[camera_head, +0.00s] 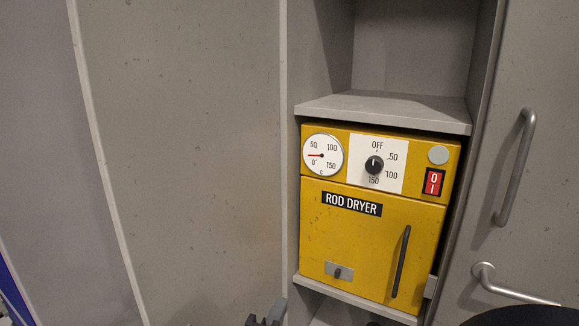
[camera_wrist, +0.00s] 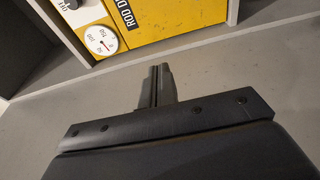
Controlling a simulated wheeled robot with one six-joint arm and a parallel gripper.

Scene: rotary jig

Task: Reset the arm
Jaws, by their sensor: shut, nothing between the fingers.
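My gripper (camera_wrist: 160,70) is shut and empty in the wrist view, its two dark fingers together in front of a grey panel. In the head view the gripper (camera_head: 272,308) shows only at the bottom edge, left of the rod dryer; the rest of the arm there is mostly out of frame. The yellow rod dryer (camera_head: 350,240) sits in a grey cabinet niche with its door shut. It also shows at the top of the wrist view (camera_wrist: 165,20), apart from the fingers.
The dryer carries a gauge (camera_head: 322,155), a black knob (camera_head: 374,165), a red switch (camera_head: 432,182) and a dark door handle (camera_head: 401,262). A grey shelf (camera_head: 385,110) lies above it. Metal handles (camera_head: 515,165) stick out at the right. The grey panel (camera_head: 190,150) at left is bare.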

